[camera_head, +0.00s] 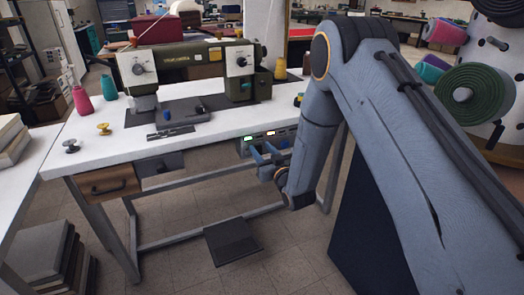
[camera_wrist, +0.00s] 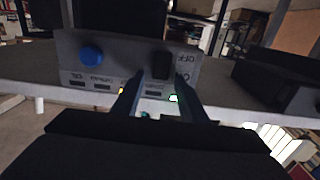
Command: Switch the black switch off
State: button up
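The black switch (camera_wrist: 161,66) sits on a grey control panel (camera_wrist: 125,50) in the wrist view, beside upside-down lettering that appears to read OFF. My gripper (camera_wrist: 158,80) is open, with one dark finger to each side of the switch in the picture. A gap shows between the fingers; whether they touch the switch or panel I cannot tell. In the head view my gripper (camera_head: 264,156) is just below and in front of the control box (camera_head: 262,143) under the table's front edge. The switch is too small to make out there.
A blue knob (camera_wrist: 92,54) is on the panel, left of the switch. Green and white lights glow on the box. The white table (camera_head: 110,135) carries a sewing machine (camera_head: 190,65) and spools. A wooden drawer (camera_head: 108,184) hangs left; a pedal (camera_head: 231,241) lies below.

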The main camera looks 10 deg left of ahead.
grip_shut()
jog(key=shift+d+f+t+y+b, duration=0.1)
jog(key=shift+f+t+y+b, duration=0.35)
jog(key=shift+b, duration=0.8)
jog(key=shift+s+t+y+b, duration=0.1)
jog(key=shift+t+y+b, duration=0.25)
jog(key=shift+t+b, duration=0.2)
grip_release()
jog(key=shift+s+d, duration=0.1)
jog(key=shift+s, duration=0.05)
